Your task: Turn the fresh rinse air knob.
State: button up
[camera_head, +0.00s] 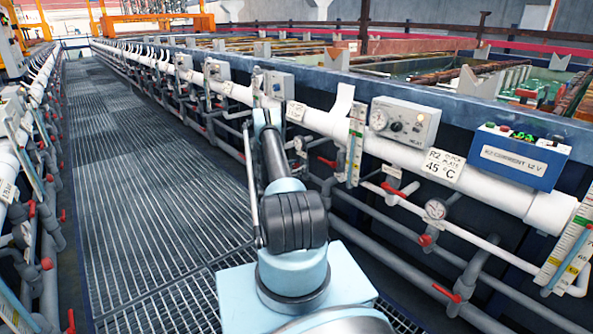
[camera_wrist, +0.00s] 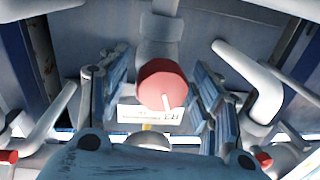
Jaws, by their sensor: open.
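A red knob (camera_wrist: 163,85) with a white pointer mark sits in the middle of the wrist view, on a pale pipe fitting (camera_wrist: 160,35). My gripper (camera_wrist: 161,72) is open, with one ribbed finger on each side of the knob. Gaps show between the knob and both fingers, and neither appears to touch it. A white label (camera_wrist: 150,114) shows upside down behind the fingers; its small print is unreadable, so I cannot confirm the knob's name. In the head view my arm reaches toward the pipe row, and my gripper and this knob cannot be made out.
Pale pipes (camera_wrist: 258,85) stand close beside the fingers. In the head view, a white header pipe (camera_head: 330,122), control boxes (camera_head: 405,120), gauges and red-handled valves (camera_head: 447,292) line the right-hand tank wall. The grated walkway (camera_head: 120,190) is clear on the left.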

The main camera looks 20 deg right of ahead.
jog(key=c, duration=1.1)
jog(key=shift+o, duration=0.2)
jog(key=shift+a+m, duration=0.1)
jog(key=shift+m, duration=0.6)
jog(key=o, duration=1.1)
jog(key=shift+c, duration=0.2)
jog(key=v, duration=1.2)
jog(key=shift+f, duration=0.15)
